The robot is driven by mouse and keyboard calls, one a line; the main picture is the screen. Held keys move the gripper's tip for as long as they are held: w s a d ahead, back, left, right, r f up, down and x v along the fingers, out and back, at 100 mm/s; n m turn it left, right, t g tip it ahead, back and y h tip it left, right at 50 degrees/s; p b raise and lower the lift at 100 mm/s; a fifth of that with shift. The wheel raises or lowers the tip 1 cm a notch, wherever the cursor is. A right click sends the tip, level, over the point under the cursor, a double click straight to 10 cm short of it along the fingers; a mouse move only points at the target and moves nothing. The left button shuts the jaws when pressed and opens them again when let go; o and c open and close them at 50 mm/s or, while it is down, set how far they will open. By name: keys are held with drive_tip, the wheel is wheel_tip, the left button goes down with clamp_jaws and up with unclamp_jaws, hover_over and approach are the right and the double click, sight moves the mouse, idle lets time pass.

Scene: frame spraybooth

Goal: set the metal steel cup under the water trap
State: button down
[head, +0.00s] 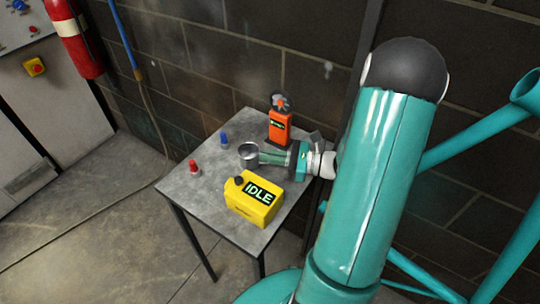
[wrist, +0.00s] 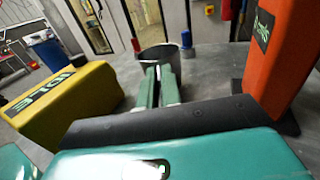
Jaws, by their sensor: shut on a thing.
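The metal steel cup (head: 248,152) is a small grey open-topped cup over the grey table. It also shows at the fingertips in the wrist view (wrist: 153,54). My gripper (head: 262,157) reaches in from the right, its two green fingers close together and shut on the cup. The cup looks about upright; I cannot tell whether its base touches the table. An orange upright unit (head: 280,127) with a round grey and orange top stands behind my gripper, and its side fills the right of the wrist view (wrist: 285,60). I cannot tell whether it is the water trap.
A yellow canister (head: 249,206) marked IDLE stands in front of my gripper. A red item (head: 194,167) and a blue item (head: 224,138) stand left of the cup. The table's left front (head: 192,191) is bare. A blue hose (head: 122,38) hangs on the block wall.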

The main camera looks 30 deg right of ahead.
drive_tip(key=shift+f, duration=0.25)
